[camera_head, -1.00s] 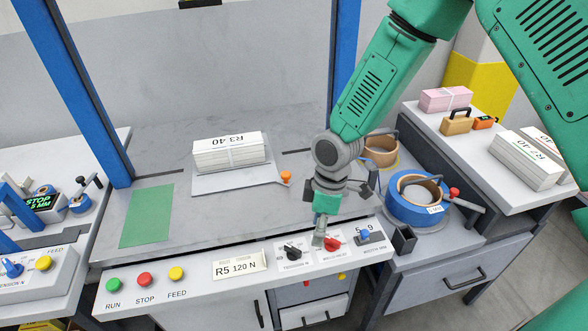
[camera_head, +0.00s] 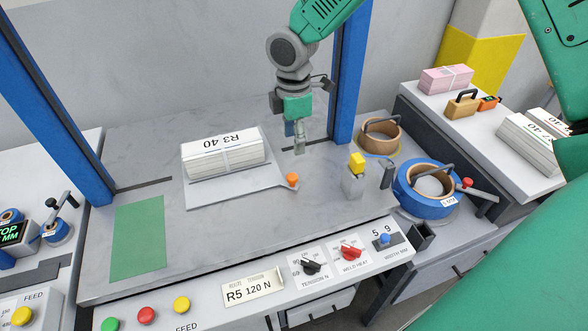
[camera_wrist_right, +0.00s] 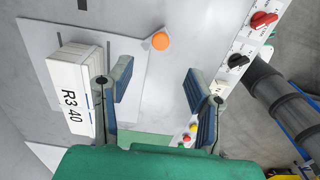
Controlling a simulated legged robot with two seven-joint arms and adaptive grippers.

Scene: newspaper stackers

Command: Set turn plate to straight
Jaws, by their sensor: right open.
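The turn plate (camera_head: 201,194) is a flat grey plate on the bench, with an orange knob (camera_head: 292,179) on an arm at its right front corner. A white paper bundle marked R3 40 (camera_head: 222,158) lies on it. I cannot tell exactly how the plate is angled to the bench edges. My right gripper (camera_head: 300,146) is open and empty, above the bench behind the knob. In the right wrist view, the knob (camera_wrist_right: 160,41) shows beyond and between my open fingers (camera_wrist_right: 158,85), apart from them. My left gripper is not in view.
A yellow-topped post (camera_head: 354,185) stands right of the knob. Tape rolls (camera_head: 420,205) sit further right. A control panel (camera_head: 322,254) with dials runs along the front edge. Blue uprights (camera_head: 348,75) flank the bench. A green mat (camera_head: 138,240) lies left.

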